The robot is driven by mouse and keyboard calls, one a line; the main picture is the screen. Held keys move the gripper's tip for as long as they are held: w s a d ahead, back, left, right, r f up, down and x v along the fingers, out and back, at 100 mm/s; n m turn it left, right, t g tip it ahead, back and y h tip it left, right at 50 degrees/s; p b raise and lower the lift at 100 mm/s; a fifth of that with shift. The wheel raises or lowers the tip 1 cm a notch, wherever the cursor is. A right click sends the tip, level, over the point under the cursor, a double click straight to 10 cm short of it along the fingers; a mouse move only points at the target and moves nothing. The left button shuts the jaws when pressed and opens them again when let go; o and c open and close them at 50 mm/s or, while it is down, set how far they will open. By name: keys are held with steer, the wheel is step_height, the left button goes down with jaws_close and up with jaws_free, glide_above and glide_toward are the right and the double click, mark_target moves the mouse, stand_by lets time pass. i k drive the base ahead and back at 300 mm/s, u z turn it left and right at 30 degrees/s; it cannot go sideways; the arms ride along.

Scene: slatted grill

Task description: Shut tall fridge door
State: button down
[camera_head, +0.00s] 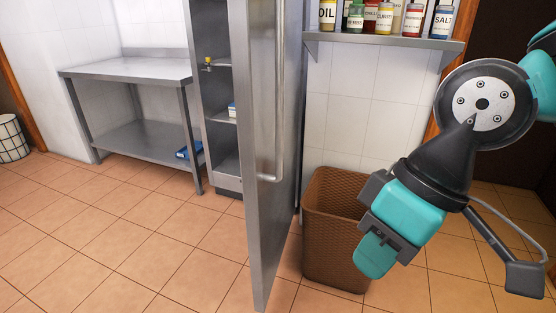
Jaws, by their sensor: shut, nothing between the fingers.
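The tall fridge (222,176) stands left of the middle, a steel cabinet with shelves showing inside. Its steel door (261,200) is open and swung out toward me, seen nearly edge-on. A long vertical handle (280,110) runs along the door's right-hand face. A few small items show on the fridge shelves, among them a yellow-topped one (208,61). My gripper (376,255) is at the right, pointing down, apart from the door on its handle side. Its teal finger parts are shut and empty.
A brown woven bin (322,215) stands on the floor between the door and my gripper, partly behind the gripper. A wall shelf (380,41) holds several labelled bottles. A steel table (125,70) stands at the left. The tiled floor at front left is clear.

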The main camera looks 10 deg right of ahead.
mark_target(265, 36)
steer(key=u, duration=0.1)
steer(key=i, duration=1)
steer(key=z, duration=0.45)
